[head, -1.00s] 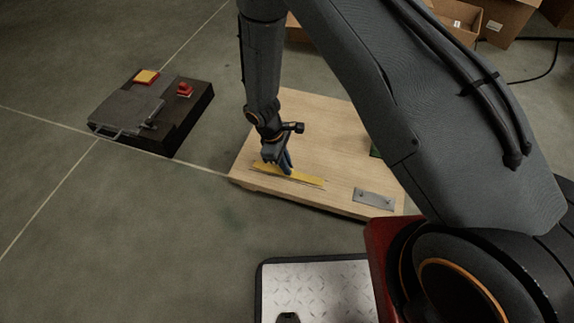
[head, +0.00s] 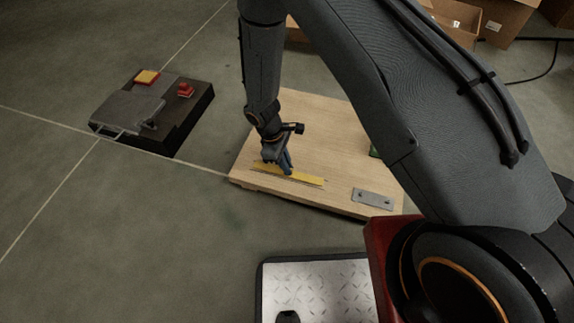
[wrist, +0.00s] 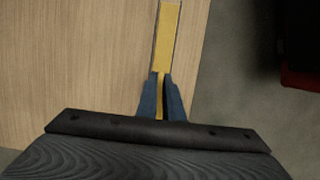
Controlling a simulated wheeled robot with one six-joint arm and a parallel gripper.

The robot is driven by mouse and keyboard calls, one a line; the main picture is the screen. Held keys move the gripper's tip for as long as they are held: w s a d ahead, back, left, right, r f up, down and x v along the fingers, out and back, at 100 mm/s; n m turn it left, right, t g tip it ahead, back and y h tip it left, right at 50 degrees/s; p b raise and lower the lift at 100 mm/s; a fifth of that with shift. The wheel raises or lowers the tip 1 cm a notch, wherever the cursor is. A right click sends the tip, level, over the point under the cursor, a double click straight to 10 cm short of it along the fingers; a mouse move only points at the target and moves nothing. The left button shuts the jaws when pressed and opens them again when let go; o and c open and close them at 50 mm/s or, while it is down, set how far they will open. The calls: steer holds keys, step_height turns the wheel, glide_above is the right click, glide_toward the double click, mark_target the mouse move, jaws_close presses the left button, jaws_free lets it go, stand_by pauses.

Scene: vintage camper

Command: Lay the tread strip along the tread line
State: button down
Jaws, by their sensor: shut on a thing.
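The yellow tread strip (head: 305,178) lies low over the wooden board (head: 315,125), close to the board's front edge and roughly parallel to it. A thin dark line shows along the strip's edge; I cannot tell for sure whether it is the tread line or a shadow. My gripper (head: 287,168) points down and is shut on the strip. In the wrist view the strip (wrist: 168,40) runs up from between the two blue fingers (wrist: 161,100). Whether the strip touches the board is too small to tell. The part of the strip behind the fingers is hidden.
A grey metal plate (head: 373,198) with two holes lies on the board's front right corner. A dark case (head: 180,125) with a red button (head: 185,90) and a yellow-topped part (head: 147,77) stands left on the floor. Cardboard boxes (head: 455,25) are at the back right.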

steer(key=shift+f, duration=0.6)
stand_by(0.7)
steer(key=c, duration=1.8)
jaws_free()
